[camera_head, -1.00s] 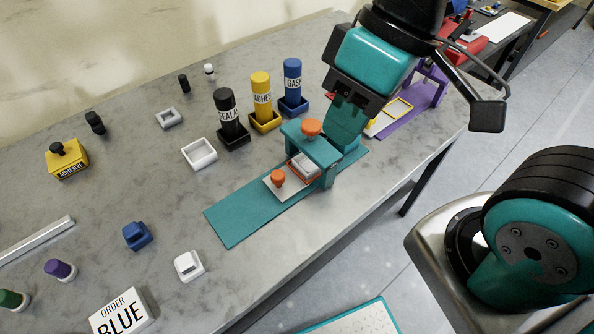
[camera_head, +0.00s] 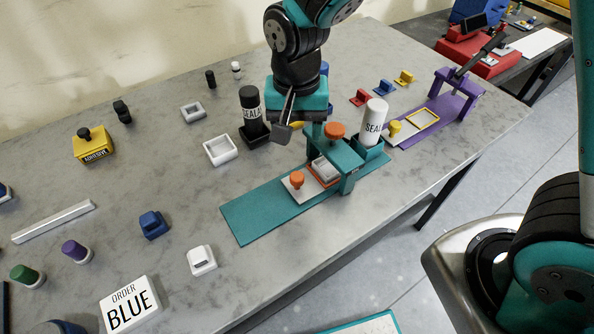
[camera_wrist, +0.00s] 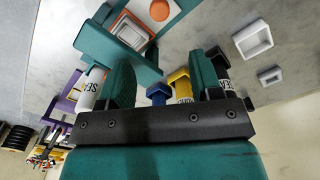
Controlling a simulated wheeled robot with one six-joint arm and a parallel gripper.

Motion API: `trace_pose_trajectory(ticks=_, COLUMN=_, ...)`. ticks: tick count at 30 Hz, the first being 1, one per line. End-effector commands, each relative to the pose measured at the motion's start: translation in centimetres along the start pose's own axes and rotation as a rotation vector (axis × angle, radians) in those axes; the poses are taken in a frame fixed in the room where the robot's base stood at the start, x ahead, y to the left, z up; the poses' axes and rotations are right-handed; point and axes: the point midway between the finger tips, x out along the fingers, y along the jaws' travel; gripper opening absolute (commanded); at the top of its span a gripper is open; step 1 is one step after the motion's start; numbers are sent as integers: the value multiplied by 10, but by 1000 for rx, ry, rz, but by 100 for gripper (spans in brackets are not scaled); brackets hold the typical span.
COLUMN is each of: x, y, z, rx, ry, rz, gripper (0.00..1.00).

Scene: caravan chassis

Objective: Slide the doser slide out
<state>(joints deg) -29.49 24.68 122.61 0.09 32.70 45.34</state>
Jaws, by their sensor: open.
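In the wrist view the slide (camera_wrist: 172,8) is at the top. A white SEAL-labelled bottle (camera_head: 374,122) stands upright in the holder at the bridge's right. My gripper (camera_head: 306,126) is open and empty, behind and left of the bridge; its fingertips are partly hidden.
A black bottle (camera_head: 250,112) in its holder stands left of my gripper; yellow and blue ones are mostly hidden behind it. A purple press (camera_head: 455,88) stands at the right. The base's left end and the table in front are clear.

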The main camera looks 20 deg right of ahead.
Motion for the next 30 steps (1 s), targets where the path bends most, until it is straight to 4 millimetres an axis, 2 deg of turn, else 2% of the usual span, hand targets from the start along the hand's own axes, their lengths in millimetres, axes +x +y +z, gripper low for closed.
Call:
trace_pose_trajectory(ticks=9, x=74, y=2, z=2, rx=-2, ry=-7, rz=5, gripper=59)
trace_pose_trajectory(ticks=15, x=111, y=1, z=1, rx=-2, ry=-3, rz=2, gripper=59)
trace_pose_trajectory(ticks=21, x=129, y=1, z=1, rx=-2, ry=-2, rz=1, gripper=59)
trace_pose_trajectory(ticks=30, x=133, y=0, z=0, rx=-2, ry=0, rz=-2, gripper=59)
